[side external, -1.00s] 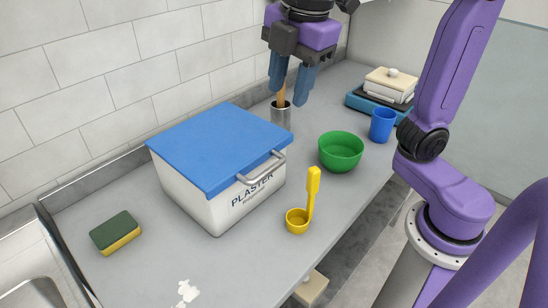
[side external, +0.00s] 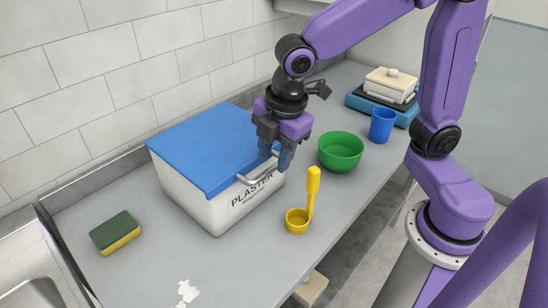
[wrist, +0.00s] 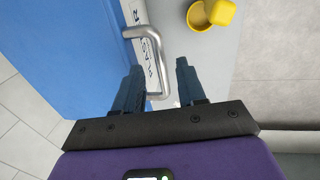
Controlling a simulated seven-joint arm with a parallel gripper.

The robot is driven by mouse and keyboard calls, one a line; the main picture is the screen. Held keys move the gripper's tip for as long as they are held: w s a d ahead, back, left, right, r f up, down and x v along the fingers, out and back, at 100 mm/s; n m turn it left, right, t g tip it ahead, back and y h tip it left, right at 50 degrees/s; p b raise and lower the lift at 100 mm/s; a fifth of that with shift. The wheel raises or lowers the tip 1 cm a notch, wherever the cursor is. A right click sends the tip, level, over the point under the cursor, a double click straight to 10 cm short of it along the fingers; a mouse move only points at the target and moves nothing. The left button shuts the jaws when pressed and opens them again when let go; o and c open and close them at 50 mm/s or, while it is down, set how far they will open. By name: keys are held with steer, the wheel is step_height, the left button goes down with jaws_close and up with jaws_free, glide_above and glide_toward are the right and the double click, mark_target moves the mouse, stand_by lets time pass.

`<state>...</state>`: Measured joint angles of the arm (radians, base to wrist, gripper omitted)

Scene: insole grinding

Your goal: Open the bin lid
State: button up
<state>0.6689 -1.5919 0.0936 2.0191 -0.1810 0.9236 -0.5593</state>
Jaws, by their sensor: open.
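The white plaster bin (side external: 207,208) stands on the counter with its blue lid (side external: 195,150) closed flat on top. A grey bar handle (side external: 250,180) sticks out from the lid's front edge, above the word PLASTER. My gripper (side external: 277,160) is pointing down at the right end of the handle. In the wrist view the handle (wrist: 148,33) runs down to my open gripper (wrist: 158,78), and its near end lies between the two fingers. A gap shows between the handle and the right finger; whether the left finger touches it, I cannot tell.
A yellow scoop (side external: 298,221) stands in front of the bin. A green bowl (side external: 341,152), a blue cup (side external: 382,125) and a blue-based stack (side external: 372,101) are to the right. A green-yellow sponge (side external: 116,233) lies at left. The counter's front left is clear except for a white spill (side external: 184,291).

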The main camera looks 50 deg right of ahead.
steer(key=shift+w+f, duration=0.15)
steer(key=shift+f, duration=0.8)
jaws_close()
steer(key=shift+r, duration=0.1)
